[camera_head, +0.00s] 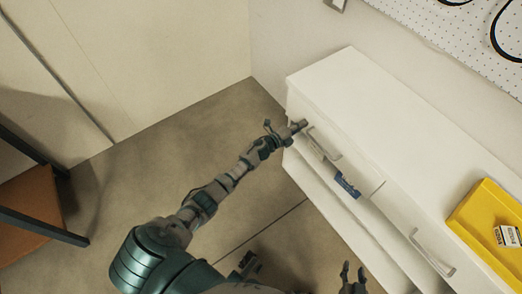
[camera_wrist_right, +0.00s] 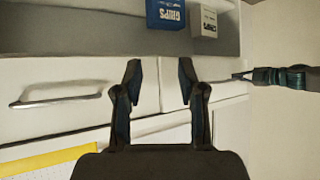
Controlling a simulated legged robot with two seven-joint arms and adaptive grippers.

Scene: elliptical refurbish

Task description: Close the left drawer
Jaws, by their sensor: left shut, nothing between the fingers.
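The left drawer (camera_head: 345,160) is the far-left white drawer of a long white cabinet, with a metal bar handle (camera_head: 322,145). Its front looks nearly level with the cabinet; a small step shows at its right end, and I cannot tell exactly how far it is out. My left gripper (camera_head: 300,126) is shut and empty at the left end of the drawer front, beside the handle; contact is unclear. It also shows at the right of the right wrist view (camera_wrist_right: 242,76). My right gripper (camera_head: 353,280) is open and empty; its spread fingers show in the wrist view (camera_wrist_right: 160,82).
The right drawer has its own handle (camera_head: 432,254). A blue box (camera_head: 347,185) sits on the shelf below the drawers; a white box (camera_wrist_right: 204,20) stands beside it. A yellow tray (camera_head: 464,220) lies on the cabinet top. An orange-brown stool or shelf (camera_head: 28,212) stands left. Floor between is clear.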

